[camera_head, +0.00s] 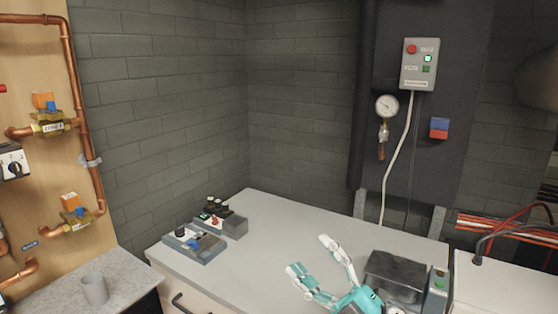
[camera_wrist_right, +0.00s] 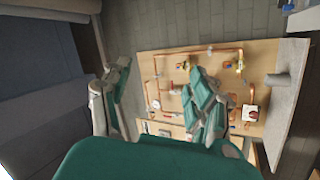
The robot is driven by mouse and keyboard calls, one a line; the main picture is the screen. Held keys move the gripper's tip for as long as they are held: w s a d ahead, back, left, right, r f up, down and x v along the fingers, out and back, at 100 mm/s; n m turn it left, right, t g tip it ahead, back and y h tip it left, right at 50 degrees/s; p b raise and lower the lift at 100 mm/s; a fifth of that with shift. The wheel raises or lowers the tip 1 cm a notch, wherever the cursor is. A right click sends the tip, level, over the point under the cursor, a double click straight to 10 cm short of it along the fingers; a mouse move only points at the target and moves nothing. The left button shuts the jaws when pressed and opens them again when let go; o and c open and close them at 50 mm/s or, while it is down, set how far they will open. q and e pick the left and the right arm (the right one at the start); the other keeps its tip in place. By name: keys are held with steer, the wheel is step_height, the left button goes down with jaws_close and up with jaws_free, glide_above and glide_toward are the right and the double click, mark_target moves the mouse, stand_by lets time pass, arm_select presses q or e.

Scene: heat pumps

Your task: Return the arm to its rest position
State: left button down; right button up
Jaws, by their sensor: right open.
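My right gripper (camera_head: 312,263) is teal and white and shows at the bottom of the head view, above the light grey worktop (camera_head: 290,225). Its two fingers are spread apart with nothing between them. In the right wrist view the open fingers (camera_wrist_right: 160,100) frame the wooden panel (camera_wrist_right: 180,118) with copper pipes, which lies beyond them. My left gripper is not in either view.
Control boxes (camera_head: 195,243) sit on the worktop left of my right gripper. A dark box (camera_head: 395,272) stands close on its right. A grey mug (camera_head: 95,289) is on the left counter. A gauge (camera_head: 387,105) and switch box (camera_head: 419,64) hang on the back wall.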

steer(key=s+d+f+m+g+h, duration=0.1)
steer(key=s+d+f+m+h, duration=0.1)
steer(key=d+f+m+h, duration=0.6)
steer(key=s+d+f+m+g+h, duration=0.1)
steer(key=s+d+f+m+h, duration=0.1)
steer(key=d+f+m+h, duration=0.55)
steer(key=s+a+f+m+g, duration=0.1)
steer(key=s+f+m+g, duration=0.2)
steer(key=s+f+g, duration=1.2)
steer(key=s+f+t, duration=0.1)
steer(key=s+f, duration=0.2)
steer(key=f, duration=0.7)
steer(key=s+f+t, duration=0.1)
steer(key=s+f, duration=0.2)
steer(key=f, duration=0.7)
steer(key=s+f, duration=0.3)
steer(key=f, duration=0.8)
steer(key=s+d+f, duration=0.2)
steer(key=s+f, duration=1.1)
steer(key=s, duration=0.2)
steer(key=shift+s+d+f+g, duration=0.3)
steer(key=shift+s+f+g, duration=0.1)
steer(key=shift+n, duration=0.25)
